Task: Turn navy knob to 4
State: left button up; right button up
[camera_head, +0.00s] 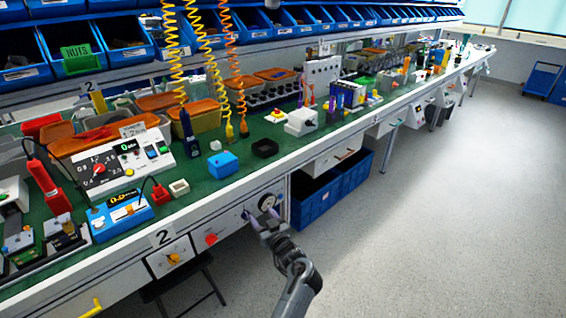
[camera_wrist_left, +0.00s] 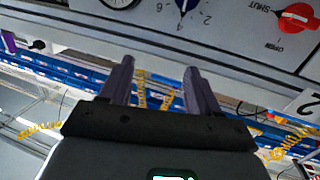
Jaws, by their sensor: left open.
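The navy knob (camera_wrist_left: 186,5) shows at the top edge of the left wrist view, which looks upside down. It is cut off by the frame, and a printed 2 is beside it. In the head view my left gripper (camera_head: 261,214) is in front of the panel below the bench edge, and the knob is hard to make out there. My right gripper is not in view.
A round gauge (camera_head: 267,202) is on the panel beside the gripper. A red knob (camera_head: 211,238) is left of it; the wrist view shows SHUT and OPEN labels by that red knob (camera_wrist_left: 298,18). Blue bins (camera_head: 318,200) stand under the bench. The floor at right is clear.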

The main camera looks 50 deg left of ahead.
pick_arm(q)
jog(key=w+d+r+m+t+h+p, duration=0.1)
jog(key=d+r+m+t+h+p, duration=0.2)
jog(key=r+p, duration=0.7)
jog(key=w+d+r+m+t+h+p, duration=0.1)
jog(key=d+r+m+t+h+p, duration=0.3)
jog(key=r+p, duration=0.7)
jog(key=shift+d+r+m+t+p, duration=0.2)
jog(key=shift+d+m+t+p, duration=0.15)
jog(key=shift+d+t, duration=0.3)
jog(key=shift+w, duration=0.1)
